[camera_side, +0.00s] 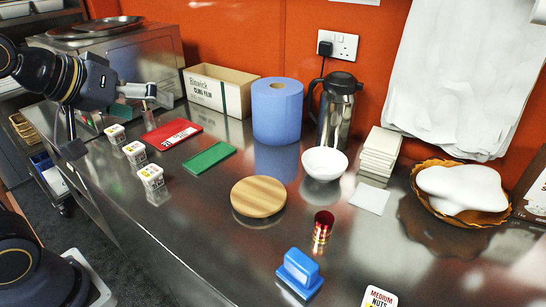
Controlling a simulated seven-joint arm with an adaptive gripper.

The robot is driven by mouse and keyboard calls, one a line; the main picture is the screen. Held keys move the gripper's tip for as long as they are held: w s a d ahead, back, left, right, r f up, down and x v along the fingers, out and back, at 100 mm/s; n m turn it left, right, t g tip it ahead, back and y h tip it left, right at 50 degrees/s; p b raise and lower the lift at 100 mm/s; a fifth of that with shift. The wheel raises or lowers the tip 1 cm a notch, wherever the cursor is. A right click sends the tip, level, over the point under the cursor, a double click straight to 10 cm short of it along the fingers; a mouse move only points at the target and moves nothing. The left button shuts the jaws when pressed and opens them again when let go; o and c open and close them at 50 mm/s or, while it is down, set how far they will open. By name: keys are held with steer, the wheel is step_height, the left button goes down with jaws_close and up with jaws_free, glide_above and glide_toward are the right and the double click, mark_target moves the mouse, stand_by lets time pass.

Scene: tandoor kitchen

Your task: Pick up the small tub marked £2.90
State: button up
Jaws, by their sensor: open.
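Three small white tubs with printed labels stand in a slanting row near the left front edge of the steel counter: a far tub (116,134), a middle tub (134,153) and a near tub (151,177). The price marks are too small to read, so I cannot tell which is £2.90. My gripper (152,95) is at the upper left, above the counter and beyond the far tub. It is open, with no tub between its fingers.
Right of the tubs lie a red packet (173,134) and a green slab (209,158). A cling film box (220,92), blue paper roll (277,112) and steel flask (337,115) stand behind. A wooden board (258,197), white bowl (324,163) and blue-handled block (299,272) are further right.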

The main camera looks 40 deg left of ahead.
steer(key=s+f+m+g, duration=0.4)
steer(key=s+f+m, duration=0.1)
steer(key=s+f, duration=0.1)
steer(key=shift+s+d+g, duration=0.3)
steer(key=shift+s+d, duration=0.1)
steer(key=shift+s, duration=0.2)
steer(key=shift+c, duration=0.4)
steer(key=shift+m, duration=0.3)
